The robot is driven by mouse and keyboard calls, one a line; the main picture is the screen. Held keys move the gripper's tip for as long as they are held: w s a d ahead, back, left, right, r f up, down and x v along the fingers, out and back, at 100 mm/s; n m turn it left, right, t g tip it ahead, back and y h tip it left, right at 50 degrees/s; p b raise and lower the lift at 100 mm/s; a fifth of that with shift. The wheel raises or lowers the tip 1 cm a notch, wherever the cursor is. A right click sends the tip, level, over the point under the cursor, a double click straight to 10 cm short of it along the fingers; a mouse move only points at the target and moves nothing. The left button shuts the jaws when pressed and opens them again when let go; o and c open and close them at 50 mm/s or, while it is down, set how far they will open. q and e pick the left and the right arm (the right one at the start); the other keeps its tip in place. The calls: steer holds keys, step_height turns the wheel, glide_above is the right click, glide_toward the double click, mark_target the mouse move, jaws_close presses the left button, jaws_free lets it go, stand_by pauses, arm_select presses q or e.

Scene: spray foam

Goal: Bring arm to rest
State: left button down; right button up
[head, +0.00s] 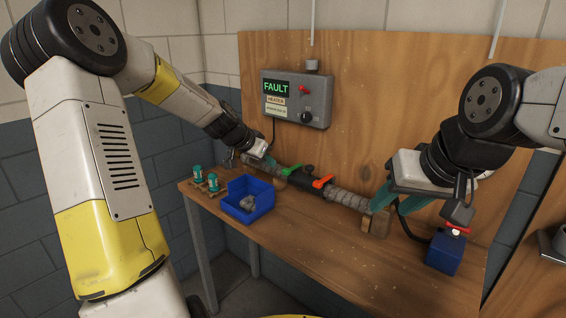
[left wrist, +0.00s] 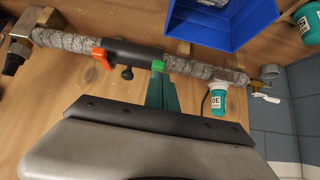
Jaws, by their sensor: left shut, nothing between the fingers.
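My left gripper (head: 268,160) is shut and empty. Its teal fingers are at the far left part of the wrapped pipe (head: 345,198), near the green lever (head: 290,170). In the left wrist view the closed fingers (left wrist: 161,92) point at the pipe (left wrist: 200,70) beside the green lever (left wrist: 158,66); I cannot tell if they touch it. My right gripper (head: 397,200) hangs at the pipe's right end with its teal fingers apart. An orange lever (head: 322,182) sits mid-pipe.
A blue box with a red top (head: 445,252) stands at the right. A grey box reading FAULT (head: 298,98) is on the wooden back panel. The table's front middle is clear.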

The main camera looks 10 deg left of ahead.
arm_select(q)
steer(key=s+r+n+y, duration=0.1)
steer(key=s+r+n, duration=0.2)
steer(key=s, duration=1.4)
steer(key=s+r+n+g+y, duration=0.1)
steer(key=s+r+n, duration=0.2)
steer(key=s, duration=1.4)
step_height(320, 180, up, 4)
steer(key=shift+a+r+y, duration=0.1)
steer(key=shift+a+y, duration=0.2)
steer(key=shift+a, duration=0.05)
